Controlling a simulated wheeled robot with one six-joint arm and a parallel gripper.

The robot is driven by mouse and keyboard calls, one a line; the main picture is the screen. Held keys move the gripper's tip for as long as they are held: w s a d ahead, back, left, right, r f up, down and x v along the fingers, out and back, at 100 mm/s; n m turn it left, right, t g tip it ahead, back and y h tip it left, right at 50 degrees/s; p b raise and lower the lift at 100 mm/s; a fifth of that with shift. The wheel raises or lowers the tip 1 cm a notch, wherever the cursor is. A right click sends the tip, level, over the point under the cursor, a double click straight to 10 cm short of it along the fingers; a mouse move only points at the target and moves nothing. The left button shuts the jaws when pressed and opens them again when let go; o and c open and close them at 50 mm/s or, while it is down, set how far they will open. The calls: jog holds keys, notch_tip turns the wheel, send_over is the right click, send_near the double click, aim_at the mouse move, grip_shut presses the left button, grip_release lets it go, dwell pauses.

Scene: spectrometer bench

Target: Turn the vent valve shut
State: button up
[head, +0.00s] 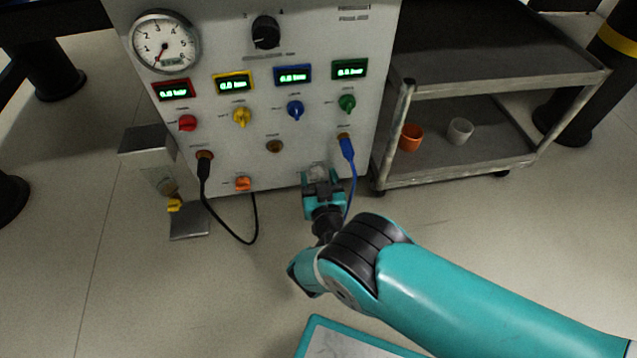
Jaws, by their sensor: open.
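My gripper (317,176) is open and empty in front of the lower right part of the white panel (215,55). A small orange valve handle (243,184) sits low on the panel, to the left of my gripper and apart from it. Red (187,123), yellow (242,117), blue (295,110) and green (347,103) knobs sit in a row higher up. Another yellow handle (174,205) is on a small stand at the left. The labels are too small to read, so I cannot tell which one is the vent valve.
A black cable (253,225) loops down from the panel, and a blue cable (352,180) hangs close to my gripper's right side. A round gauge (164,42) is at upper left. A grey cart (480,140) with orange and white cups stands right. The floor in front is mostly clear.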

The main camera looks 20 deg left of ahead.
jog(key=shift+w+a, duration=0.1)
jog(key=shift+w, duration=0.05)
jog(key=shift+c, duration=0.4)
jog(key=c, duration=0.9)
jog(key=shift+o, duration=0.3)
